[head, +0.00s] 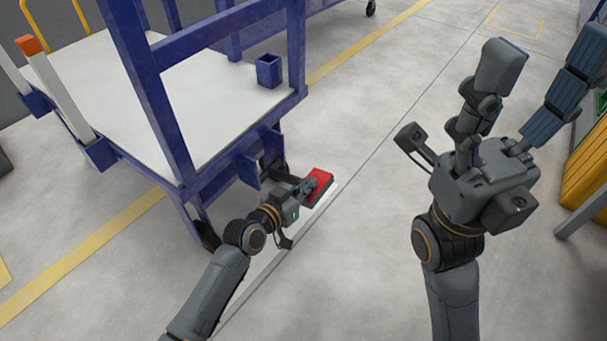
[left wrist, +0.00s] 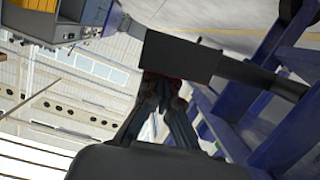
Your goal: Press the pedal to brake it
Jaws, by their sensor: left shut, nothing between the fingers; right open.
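The red pedal (head: 320,182) sticks out low at the near corner of the blue cart (head: 225,150), next to a caster. My left gripper (head: 308,187) is shut and empty, with its fingertips at the pedal's left part. They seem to touch it, but contact is not certain. In the left wrist view the shut fingers (left wrist: 162,90) reach up to a dark flat block, which seems to be the pedal seen from another side; it hides the fingertips. My right gripper (head: 545,62) is open and empty, raised at the right, well away from the pedal.
The cart has a white deck (head: 75,85), blue posts and a small blue square holder (head: 269,71). A yellow container (head: 588,165) stands at the right edge. The grey floor between cart and container is clear, with yellow lines.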

